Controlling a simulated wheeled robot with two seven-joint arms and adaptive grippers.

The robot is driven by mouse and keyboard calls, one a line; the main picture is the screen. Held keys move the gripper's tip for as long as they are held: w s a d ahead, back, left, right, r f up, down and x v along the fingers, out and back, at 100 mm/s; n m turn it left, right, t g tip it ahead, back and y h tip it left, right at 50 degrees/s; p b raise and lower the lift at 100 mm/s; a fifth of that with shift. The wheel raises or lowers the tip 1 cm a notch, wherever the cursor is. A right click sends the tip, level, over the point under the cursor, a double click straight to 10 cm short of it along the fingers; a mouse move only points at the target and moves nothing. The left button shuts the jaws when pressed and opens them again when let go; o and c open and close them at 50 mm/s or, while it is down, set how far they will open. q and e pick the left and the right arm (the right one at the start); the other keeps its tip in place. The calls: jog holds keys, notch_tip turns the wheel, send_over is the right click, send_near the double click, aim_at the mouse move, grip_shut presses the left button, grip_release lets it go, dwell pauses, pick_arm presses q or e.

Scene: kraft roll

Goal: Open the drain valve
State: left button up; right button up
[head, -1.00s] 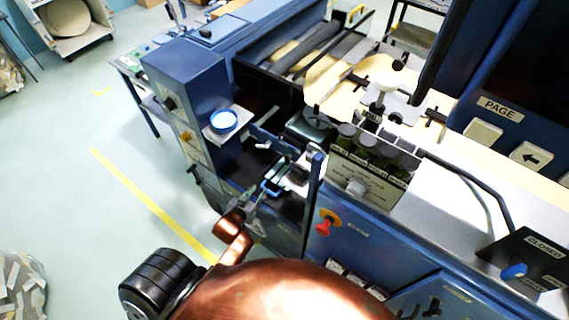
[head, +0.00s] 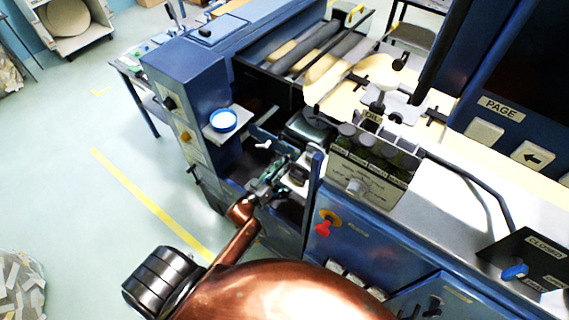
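The drain valve shows as a blue handle (head: 515,271) on a black panel (head: 497,249) at the lower right of the head view. A label reading CLOSED (head: 544,246) is above the handle, and a partly legible label is below it. My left gripper (head: 272,180) is small and dark at the end of my copper arm, over the open bay in the machine's front. It is far to the left of the blue handle and apart from it. Its fingers blend into the dark bay, so their opening is unclear. My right gripper is not in view.
A red knob on a yellow-orange plate (head: 325,226) is on the blue front panel. A bottle rack (head: 370,170) stands above it. A black hose (head: 480,185) runs along the pale worktop towards the valve panel. A blue-rimmed dish (head: 223,120) sits on a small shelf.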

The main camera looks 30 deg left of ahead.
pick_arm(q)
jog(key=shift+w, duration=1.15)
jog(key=shift+c, duration=0.7)
grip_shut()
